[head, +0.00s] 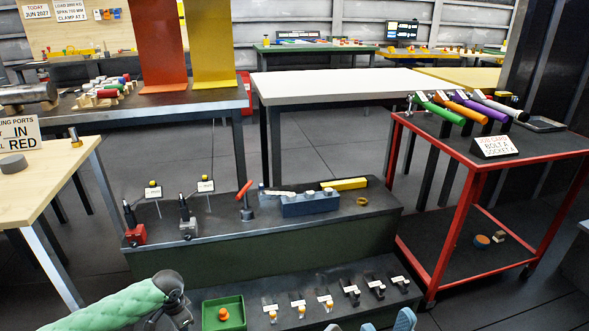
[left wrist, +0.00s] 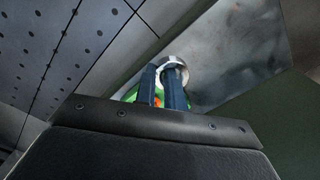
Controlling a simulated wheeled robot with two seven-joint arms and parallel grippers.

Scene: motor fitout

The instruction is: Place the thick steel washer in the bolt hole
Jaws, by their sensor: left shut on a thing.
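My left gripper (left wrist: 166,88) is shut on a shiny steel ring, the thick steel washer (left wrist: 174,64), which shows at its fingertips in the left wrist view. Part of the washer is hidden behind the fingers. In the head view my left arm comes in at the lower left and its dark wrist is beside the green tray (head: 207,316); the fingertips and washer cannot be made out there. A blue block (head: 310,206) with small parts on top stands on the dark bench's upper step. I cannot make out the bolt hole.
An orange part (head: 223,313) lies in the green tray. Several small labelled holders line the lower step, right of it. A red-framed cart (head: 440,150) stands at the right.

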